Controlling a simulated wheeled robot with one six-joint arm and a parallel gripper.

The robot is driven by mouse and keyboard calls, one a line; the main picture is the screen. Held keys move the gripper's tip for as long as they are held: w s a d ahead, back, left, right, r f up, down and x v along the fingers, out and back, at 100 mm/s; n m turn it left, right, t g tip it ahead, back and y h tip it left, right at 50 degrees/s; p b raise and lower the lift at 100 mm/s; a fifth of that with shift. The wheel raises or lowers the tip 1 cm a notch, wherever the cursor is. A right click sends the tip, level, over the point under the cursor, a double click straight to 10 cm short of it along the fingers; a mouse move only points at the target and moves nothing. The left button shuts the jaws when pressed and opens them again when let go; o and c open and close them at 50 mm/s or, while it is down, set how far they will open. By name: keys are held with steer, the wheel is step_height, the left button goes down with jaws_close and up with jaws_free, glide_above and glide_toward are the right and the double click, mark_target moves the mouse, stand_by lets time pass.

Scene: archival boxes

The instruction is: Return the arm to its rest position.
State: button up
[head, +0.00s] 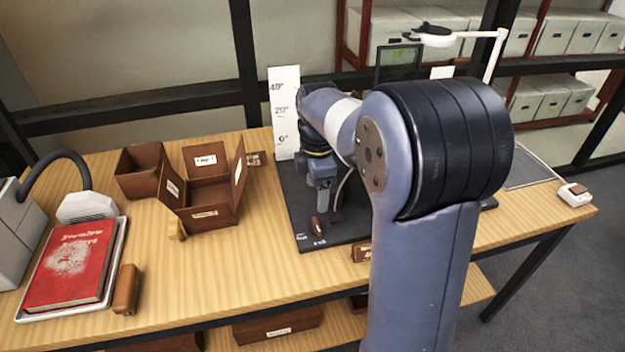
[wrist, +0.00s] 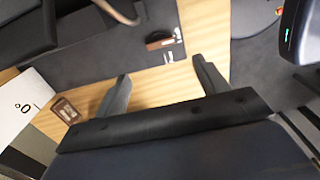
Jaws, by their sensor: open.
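My arm reaches from the right foreground over the table, bent at a large joint. My gripper (head: 322,203) is at its far end, pointing down over the dark mat (head: 345,228); the arm partly hides this area. In the wrist view my gripper (wrist: 160,72) has its two fingers spread wide apart, with nothing between them. The dark mat also shows there (wrist: 105,62), with wood tabletop below it. A small brown object (head: 320,226) lies on the mat near the gripper.
An open brown box (head: 208,216) and another brown box (head: 140,172) stand left of the mat. A white scale board (head: 284,112) stands behind. A red book (head: 70,265) lies on a tray at left. A white lamp (head: 465,36) rises behind my arm.

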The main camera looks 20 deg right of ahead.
mark_target(317, 224)
step_height(317, 224, down, 11)
steer(key=shift+b, duration=0.3)
steer(key=shift+r, duration=0.1)
stand_by(0.5)
